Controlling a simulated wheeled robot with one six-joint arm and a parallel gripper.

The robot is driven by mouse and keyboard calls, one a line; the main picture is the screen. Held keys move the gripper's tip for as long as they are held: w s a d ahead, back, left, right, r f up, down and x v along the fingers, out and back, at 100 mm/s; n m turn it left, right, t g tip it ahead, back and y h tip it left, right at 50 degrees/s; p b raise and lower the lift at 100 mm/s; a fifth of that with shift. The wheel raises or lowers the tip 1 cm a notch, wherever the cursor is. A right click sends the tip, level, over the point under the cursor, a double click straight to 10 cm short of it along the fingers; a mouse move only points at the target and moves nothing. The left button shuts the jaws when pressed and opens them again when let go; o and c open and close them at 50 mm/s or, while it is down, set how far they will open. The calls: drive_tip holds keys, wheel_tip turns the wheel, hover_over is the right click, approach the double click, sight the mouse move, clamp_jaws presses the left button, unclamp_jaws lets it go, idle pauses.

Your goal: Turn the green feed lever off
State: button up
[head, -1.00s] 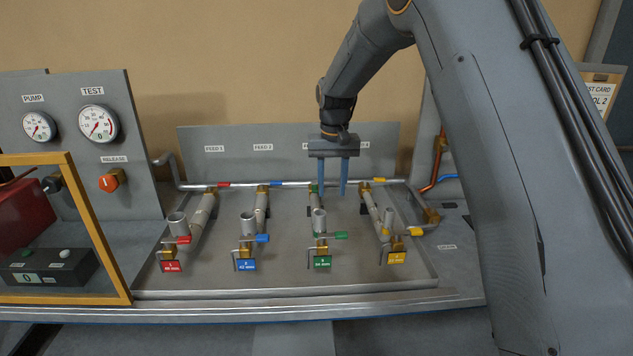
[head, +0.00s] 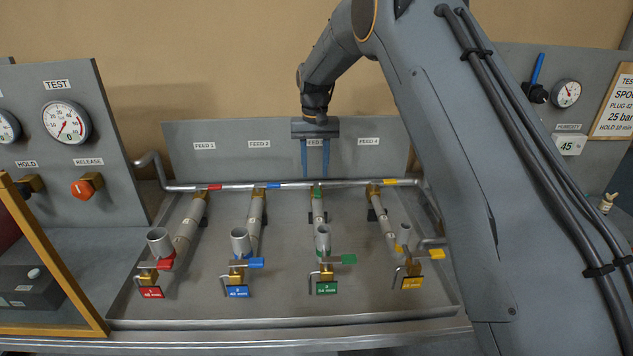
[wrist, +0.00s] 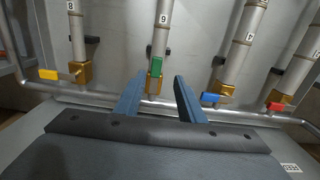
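The green feed lever (wrist: 157,66) is on the third pipe's brass valve at the rear rail. In the wrist view it points along its pipe, while the other three feed levers lie crosswise. It shows as a small green patch in the head view (head: 317,191). My gripper (head: 315,173) points down just above and behind it. In the wrist view the two blue fingers (wrist: 156,80) are apart with nothing between them, one to each side of the lever's line. I cannot tell the exact height gap.
The yellow (wrist: 48,74), blue (wrist: 211,98) and red (wrist: 275,106) feed levers sit along the same rail (head: 230,187). A grey panel (head: 200,160) stands behind the rail.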

sight(318, 192)
drive_tip(key=f+p, duration=0.1)
drive_tip(key=f, duration=0.1)
drive_tip(key=f+p, duration=0.1)
drive_tip(key=f, duration=0.3)
drive_tip(key=shift+d+f+p, duration=0.35)
drive_tip(key=shift+d+p, duration=0.05)
drive_tip(key=shift+c, duration=0.4)
clamp_jaws()
